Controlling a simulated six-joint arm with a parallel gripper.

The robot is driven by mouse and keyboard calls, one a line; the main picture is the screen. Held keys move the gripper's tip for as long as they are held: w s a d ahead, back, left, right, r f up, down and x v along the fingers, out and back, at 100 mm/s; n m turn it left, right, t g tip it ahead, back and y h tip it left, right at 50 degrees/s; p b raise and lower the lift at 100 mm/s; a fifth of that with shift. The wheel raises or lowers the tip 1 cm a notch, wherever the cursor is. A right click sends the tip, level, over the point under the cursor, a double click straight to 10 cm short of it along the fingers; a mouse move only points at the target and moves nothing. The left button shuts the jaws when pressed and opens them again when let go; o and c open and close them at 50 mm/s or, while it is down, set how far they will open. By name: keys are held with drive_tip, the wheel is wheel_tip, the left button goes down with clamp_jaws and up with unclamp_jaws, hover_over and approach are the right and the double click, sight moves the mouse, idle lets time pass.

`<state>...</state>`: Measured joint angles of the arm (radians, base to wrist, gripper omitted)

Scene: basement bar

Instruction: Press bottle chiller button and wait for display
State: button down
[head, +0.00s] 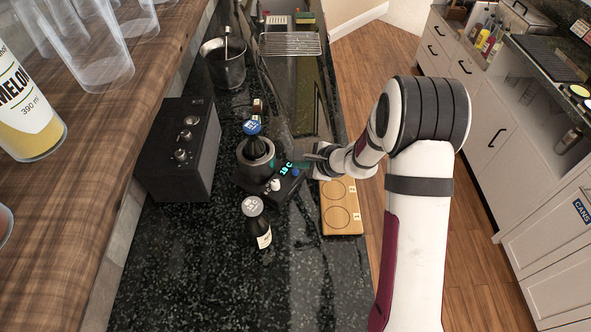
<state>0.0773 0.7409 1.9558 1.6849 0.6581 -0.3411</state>
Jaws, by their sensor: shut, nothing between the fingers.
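The bottle chiller (258,172) is a dark unit on the black stone counter, with a dark bottle with a blue cap (252,128) standing in its round well. Its display (286,168) is lit and reads what looks like "18 C" in cyan. A white knob (275,184) and a blue button (295,172) sit on its front panel. My gripper (304,163) is shut and empty, with its tips close to the display and the blue button. I cannot tell whether it touches the panel.
A black box with knobs (181,145) is at left, a metal bucket (222,65) behind. A wooden board with two circles (341,207) lies at right. The front counter (200,290) is clear.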

sight(300, 176)
drive_tip(key=shift+r, duration=0.1)
wheel_tip(300, 176, up, 5)
drive_tip(key=shift+f, duration=0.1)
idle(0.6)
idle(0.5)
drive_tip(key=s+a+r+n+g+y, duration=0.1)
drive_tip(key=s+a+r+n+g, duration=0.1)
drive_tip(key=s+r+n, duration=0.35)
drive_tip(key=s+a+r+n+g, duration=0.25)
drive_tip(key=s+r, duration=0.35)
drive_tip(key=s, duration=0.5)
drive_tip(key=s+d+n+h, duration=0.1)
drive_tip(key=s+d, duration=0.2)
drive_tip(key=s, duration=0.3)
drive_tip(key=s+d+n+g+h, duration=0.1)
drive_tip(key=s+d+n+h, duration=0.1)
drive_tip(key=s, duration=0.5)
drive_tip(key=s+d+f+n+g+h, duration=0.1)
drive_tip(key=s+d+n+h, duration=0.1)
drive_tip(key=s+d, duration=0.2)
drive_tip(key=s, duration=0.3)
